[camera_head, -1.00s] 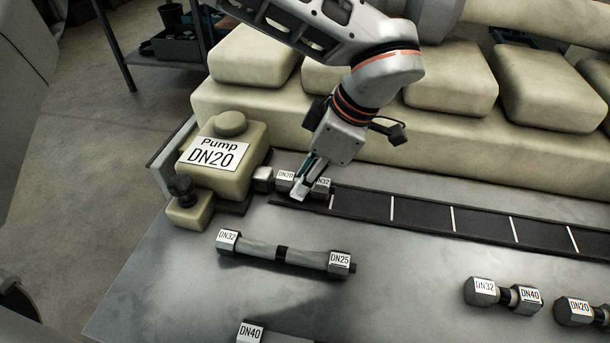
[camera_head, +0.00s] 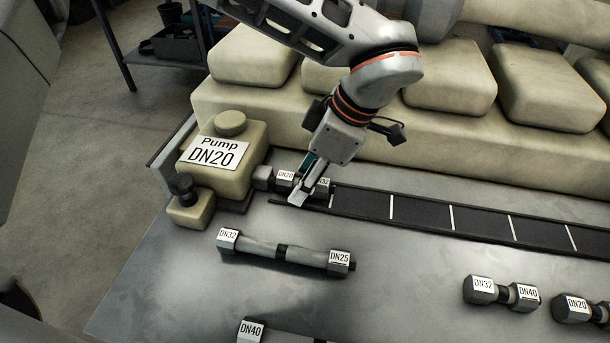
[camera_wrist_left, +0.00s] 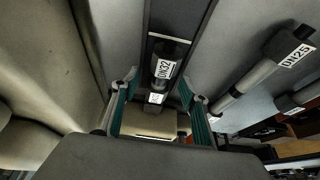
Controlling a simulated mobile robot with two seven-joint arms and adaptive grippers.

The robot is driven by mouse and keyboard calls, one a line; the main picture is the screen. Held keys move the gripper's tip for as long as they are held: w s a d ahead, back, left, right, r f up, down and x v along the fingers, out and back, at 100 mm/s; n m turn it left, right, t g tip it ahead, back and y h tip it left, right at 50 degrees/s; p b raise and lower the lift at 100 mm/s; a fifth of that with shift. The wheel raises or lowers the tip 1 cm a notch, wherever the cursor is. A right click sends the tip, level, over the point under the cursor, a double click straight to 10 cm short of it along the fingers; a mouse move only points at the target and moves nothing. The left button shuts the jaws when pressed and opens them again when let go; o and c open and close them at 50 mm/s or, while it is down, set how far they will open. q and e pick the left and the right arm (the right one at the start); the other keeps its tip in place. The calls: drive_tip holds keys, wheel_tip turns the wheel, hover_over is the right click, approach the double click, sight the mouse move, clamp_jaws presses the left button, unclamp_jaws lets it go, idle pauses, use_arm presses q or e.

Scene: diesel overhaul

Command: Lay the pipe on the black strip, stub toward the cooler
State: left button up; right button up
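A grey pipe (camera_head: 262,248) lies on the bench in front of the strip. Its ends are labelled DN32 and DN25, with a small dark stub by DN25; its DN25 end also shows in the left wrist view (camera_wrist_left: 285,48). The black strip (camera_head: 430,214) with white marks runs right from the pump. A short DN20/DN32 fitting (camera_head: 285,181) sits at its pump end, also in the left wrist view (camera_wrist_left: 164,68). My left gripper (camera_head: 306,190) is low over this fitting, its fingers (camera_wrist_left: 158,103) apart on either side. Finger contact is unclear. I cannot identify the cooler.
The pump (camera_head: 212,165), labelled DN20, stands at the left. A cream engine block (camera_head: 300,130) runs behind the strip. A DN32/DN40 fitting (camera_head: 500,292), a DN20 piece (camera_head: 572,308) and a DN40 piece (camera_head: 252,331) lie in front. Bench between is clear.

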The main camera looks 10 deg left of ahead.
use_arm(q)
drive_tip(key=v, duration=1.2)
idle(0.5)
